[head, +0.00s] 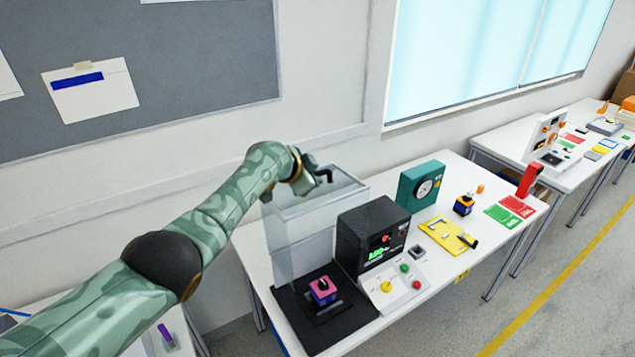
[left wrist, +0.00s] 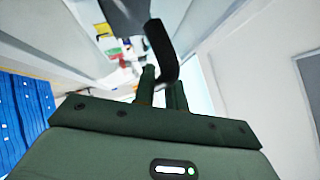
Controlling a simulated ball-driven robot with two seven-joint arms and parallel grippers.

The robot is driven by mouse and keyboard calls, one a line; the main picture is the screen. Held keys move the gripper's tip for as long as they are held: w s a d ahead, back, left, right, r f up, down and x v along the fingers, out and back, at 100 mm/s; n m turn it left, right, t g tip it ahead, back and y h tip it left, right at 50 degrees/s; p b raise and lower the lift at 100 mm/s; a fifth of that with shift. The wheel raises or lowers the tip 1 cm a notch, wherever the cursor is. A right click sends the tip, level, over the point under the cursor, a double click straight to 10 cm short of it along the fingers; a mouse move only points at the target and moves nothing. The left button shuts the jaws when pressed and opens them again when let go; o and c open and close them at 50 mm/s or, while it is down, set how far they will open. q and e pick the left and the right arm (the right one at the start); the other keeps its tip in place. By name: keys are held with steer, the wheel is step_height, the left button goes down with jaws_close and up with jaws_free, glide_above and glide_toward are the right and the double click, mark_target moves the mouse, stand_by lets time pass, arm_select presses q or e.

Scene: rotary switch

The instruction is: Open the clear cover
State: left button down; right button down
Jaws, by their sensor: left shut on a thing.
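The clear cover (head: 292,240) is a see-through box. It stands tall above the rear of a black base (head: 347,330), and it appears swung up. A pink block with a dark rotary knob (head: 323,290) sits on the base in front of the cover's lower part. My left gripper (head: 322,178) is at the cover's top edge, shut on a black handle. In the left wrist view the bent black handle (left wrist: 160,45) runs down to my two green fingers (left wrist: 162,88). The exact contact is small and partly hidden. My right gripper is not in view.
A black display box (head: 372,230) with a button panel (head: 394,287) stands close right of the cover. Further right are a teal gauge box (head: 421,186) and a yellow plate (head: 448,236). A wall with a grey board (head: 150,60) is behind.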

arm_select(q)
steer(key=shift+w+a+f, duration=0.15)
steer(key=shift+a+f, duration=0.05)
steer(key=shift+a, duration=0.1)
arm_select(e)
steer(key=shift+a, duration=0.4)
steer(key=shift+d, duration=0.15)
arm_select(q)
steer(key=c, duration=1.7)
jaws_free()
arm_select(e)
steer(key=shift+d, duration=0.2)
